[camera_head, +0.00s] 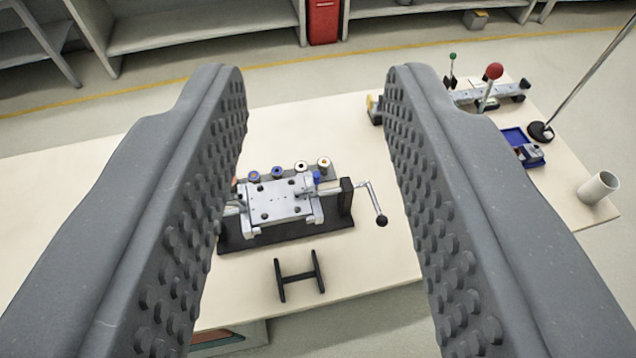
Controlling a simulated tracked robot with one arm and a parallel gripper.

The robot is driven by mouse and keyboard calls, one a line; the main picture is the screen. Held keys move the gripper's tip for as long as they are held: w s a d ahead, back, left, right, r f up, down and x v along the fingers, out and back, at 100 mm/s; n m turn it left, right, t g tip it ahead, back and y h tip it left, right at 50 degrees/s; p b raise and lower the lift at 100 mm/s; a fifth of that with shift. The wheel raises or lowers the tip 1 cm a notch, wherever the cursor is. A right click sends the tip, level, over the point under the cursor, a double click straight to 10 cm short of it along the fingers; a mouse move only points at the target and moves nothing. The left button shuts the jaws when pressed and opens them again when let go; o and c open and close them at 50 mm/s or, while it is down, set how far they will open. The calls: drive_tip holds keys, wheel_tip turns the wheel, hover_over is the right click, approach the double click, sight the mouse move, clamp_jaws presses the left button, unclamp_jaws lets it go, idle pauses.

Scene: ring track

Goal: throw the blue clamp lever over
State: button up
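My gripper (314,85) is open and empty, its two grey studded fingers wide apart in the foreground. Between them, farther off on the table, stands a silver fixture (278,200) on a dark base, with a crank on its right side. A small blue part (317,177) shows at the fixture's right end beside a black upright block. Two round blue-topped pieces stand in the row behind the plate. I cannot tell for sure which blue part is the clamp lever or how it is tilted. The left finger hides the fixture's left end.
A black H-shaped stand (299,277) is in front of the fixture. At the right are a red-knobbed lever (494,72), a blue tray (520,138), a rod on a round black base (541,131) and a white cup (598,188). The light table (50,190) is bare at left.

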drive_tip(key=w+f+b, duration=0.4)
drive_tip(key=w+f, duration=0.7)
drive_tip(key=f, duration=0.3)
drive_tip(key=t+b, duration=0.2)
drive_tip(key=b, duration=0.3)
approach(317, 182)
wheel_tip(317, 182, up, 12)
drive_tip(key=s, duration=0.2)
wheel_tip(317, 182, down, 13)
drive_tip(key=b, duration=0.3)
drive_tip(key=shift+t+y, duration=0.3)
drive_tip(key=shift+w+r+b, duration=0.1)
drive_tip(key=shift+w+b, duration=0.45)
drive_tip(key=shift+w, duration=2.65)
drive_tip(key=shift+w+r+b, duration=0.15)
drive_tip(key=shift+w+b, duration=0.35)
drive_tip(key=shift+w, duration=2.75)
drive_tip(key=shift+c, duration=0.2)
clamp_jaws()
